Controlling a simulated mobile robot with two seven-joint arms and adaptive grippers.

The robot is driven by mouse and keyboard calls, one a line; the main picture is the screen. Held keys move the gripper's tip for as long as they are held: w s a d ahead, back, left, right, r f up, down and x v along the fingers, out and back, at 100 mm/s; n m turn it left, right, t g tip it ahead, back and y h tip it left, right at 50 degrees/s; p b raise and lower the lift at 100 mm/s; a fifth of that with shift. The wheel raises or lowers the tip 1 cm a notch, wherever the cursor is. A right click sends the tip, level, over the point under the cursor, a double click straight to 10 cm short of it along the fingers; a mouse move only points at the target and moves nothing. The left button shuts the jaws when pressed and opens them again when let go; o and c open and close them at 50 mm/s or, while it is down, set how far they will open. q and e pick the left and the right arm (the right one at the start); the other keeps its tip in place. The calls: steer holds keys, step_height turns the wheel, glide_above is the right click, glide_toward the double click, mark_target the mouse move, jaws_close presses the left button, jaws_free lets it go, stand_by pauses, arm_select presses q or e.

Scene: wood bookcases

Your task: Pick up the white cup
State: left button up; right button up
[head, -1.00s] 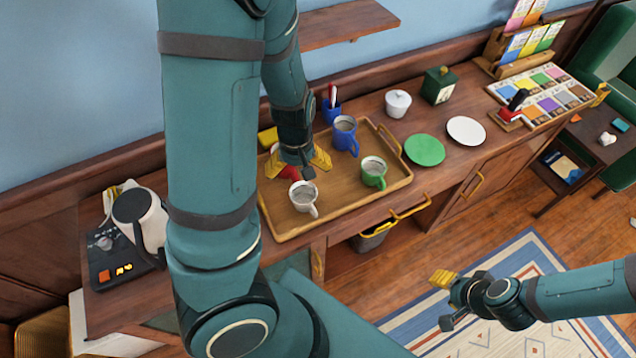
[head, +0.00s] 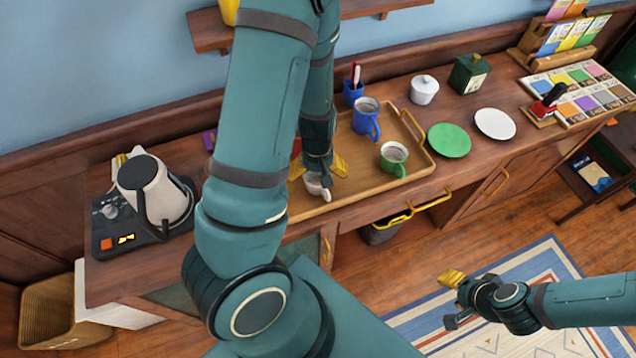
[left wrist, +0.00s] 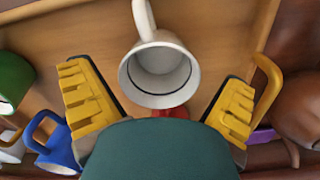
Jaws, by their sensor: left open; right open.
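The white cup (head: 318,188) stands on the wooden tray (head: 298,214), partly hidden by my left gripper (head: 319,172) in the head view. In the left wrist view the cup (left wrist: 160,72) lies between the two yellow fingers of my left gripper (left wrist: 160,108), with a gap on each side. Its mouth faces the camera and its handle points to the top of the picture. The left gripper is open and holds nothing. My right gripper (head: 450,300) is open and empty, out over the rug.
A blue cup (head: 366,122) and a green cup (head: 394,160) stand on the tray. A red thing (left wrist: 172,112) shows just past the white cup. A kettle (head: 155,190) stands left; green (head: 449,140) and white (head: 495,124) plates lie right of the tray.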

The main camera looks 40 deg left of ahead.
arm_select(q)
step_height(320, 180, down, 2)
steer(key=shift+f, duration=0.15)
steer(key=c, duration=1.2)
